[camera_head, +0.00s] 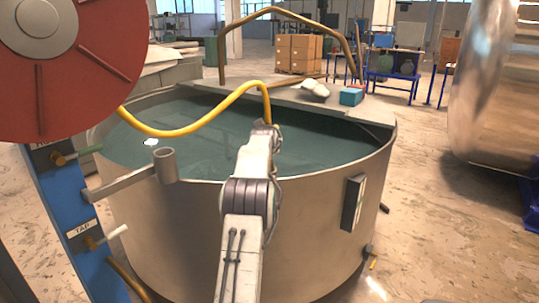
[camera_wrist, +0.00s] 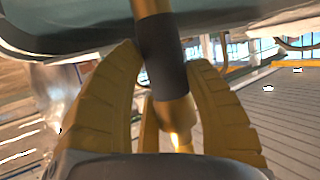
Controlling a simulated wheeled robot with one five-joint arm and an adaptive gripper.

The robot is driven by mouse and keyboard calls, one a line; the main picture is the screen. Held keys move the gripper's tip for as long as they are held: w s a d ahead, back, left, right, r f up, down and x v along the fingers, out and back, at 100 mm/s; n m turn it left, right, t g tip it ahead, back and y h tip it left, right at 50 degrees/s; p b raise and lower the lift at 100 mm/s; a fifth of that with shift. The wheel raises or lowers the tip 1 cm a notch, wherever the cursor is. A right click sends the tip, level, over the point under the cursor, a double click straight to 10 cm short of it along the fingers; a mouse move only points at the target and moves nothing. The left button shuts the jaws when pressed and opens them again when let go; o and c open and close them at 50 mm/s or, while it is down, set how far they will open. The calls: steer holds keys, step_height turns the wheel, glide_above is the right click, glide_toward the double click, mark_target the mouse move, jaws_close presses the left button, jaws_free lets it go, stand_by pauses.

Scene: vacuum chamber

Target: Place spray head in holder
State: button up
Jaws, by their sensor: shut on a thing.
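The spray head (camera_wrist: 163,62), with a dark grip and a brass-coloured end, sits between the yellow fingers of my gripper (camera_wrist: 167,62) in the wrist view. The fingers are shut on it. In the head view my gripper (camera_head: 265,127) is at the far end of my arm, over the tank. The spray head is mostly hidden there, and the yellow hose (camera_head: 190,128) rises from it and loops left towards the red reel. The holder (camera_head: 165,166) is a grey open-topped cup on a bracket at the tank's left front. My gripper is right of the holder, apart from it.
The round metal tank (camera_head: 220,235) holds greenish liquid. The red reel (camera_head: 60,65) is on a blue post (camera_head: 80,225) at the left. A blue box (camera_head: 351,96) sits on the tank's back ledge. A large shiny cylinder (camera_head: 495,90) stands at right; the floor between is clear.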

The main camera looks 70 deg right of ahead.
steer(key=shift+f, duration=2.25)
steer(key=shift+f, duration=0.1)
steer(key=o, duration=1.2)
steer(key=shift+r, duration=0.2)
steer(key=shift+b+v, duration=3.45)
steer(key=shift+v, duration=2.6)
steer(key=shift+f, duration=0.1)
